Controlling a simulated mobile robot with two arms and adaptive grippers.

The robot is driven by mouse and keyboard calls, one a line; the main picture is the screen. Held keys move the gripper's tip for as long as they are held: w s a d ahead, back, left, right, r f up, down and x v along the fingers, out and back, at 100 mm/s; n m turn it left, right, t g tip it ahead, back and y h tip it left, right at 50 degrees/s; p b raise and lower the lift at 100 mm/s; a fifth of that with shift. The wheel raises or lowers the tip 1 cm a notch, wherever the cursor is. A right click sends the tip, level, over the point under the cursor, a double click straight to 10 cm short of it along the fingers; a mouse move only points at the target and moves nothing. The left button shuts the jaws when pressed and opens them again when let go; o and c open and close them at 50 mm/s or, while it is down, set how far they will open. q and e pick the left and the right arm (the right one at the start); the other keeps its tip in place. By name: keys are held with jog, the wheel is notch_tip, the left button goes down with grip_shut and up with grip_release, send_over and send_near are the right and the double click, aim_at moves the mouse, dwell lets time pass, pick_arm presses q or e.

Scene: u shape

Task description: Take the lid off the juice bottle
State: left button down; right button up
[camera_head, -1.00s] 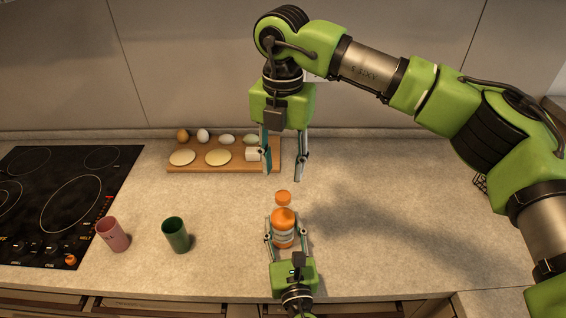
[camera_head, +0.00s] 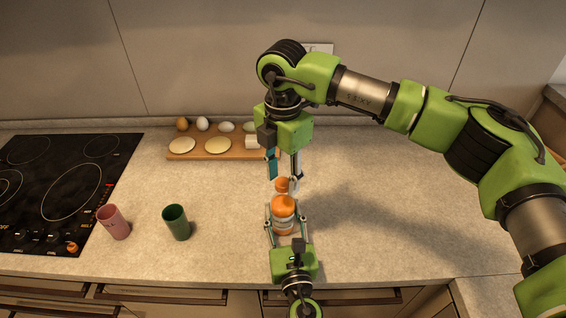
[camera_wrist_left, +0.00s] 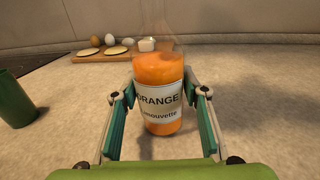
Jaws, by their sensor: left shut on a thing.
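The juice bottle (camera_head: 284,213), orange with a white label, stands upright on the counter. It also shows in the left wrist view (camera_wrist_left: 159,95), labelled "ORANGE". Its orange lid (camera_head: 282,184) shows at the top in the head view; the bottle's top is blurred in the left wrist view. My left gripper (camera_head: 285,226) is shut on the bottle's body, one finger on each side. My right gripper (camera_head: 283,179) points down at the lid, its fingers apart on either side of it in the head view. I cannot tell whether a finger touches the lid.
A pink cup (camera_head: 113,222) and a green cup (camera_head: 177,222) stand left of the bottle. A wooden board (camera_head: 220,155) with eggs and pale round items lies behind. A black cooktop (camera_head: 62,195) is at the far left. The counter right of the bottle is clear.

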jog(key=shift+f, duration=0.4)
grip_shut()
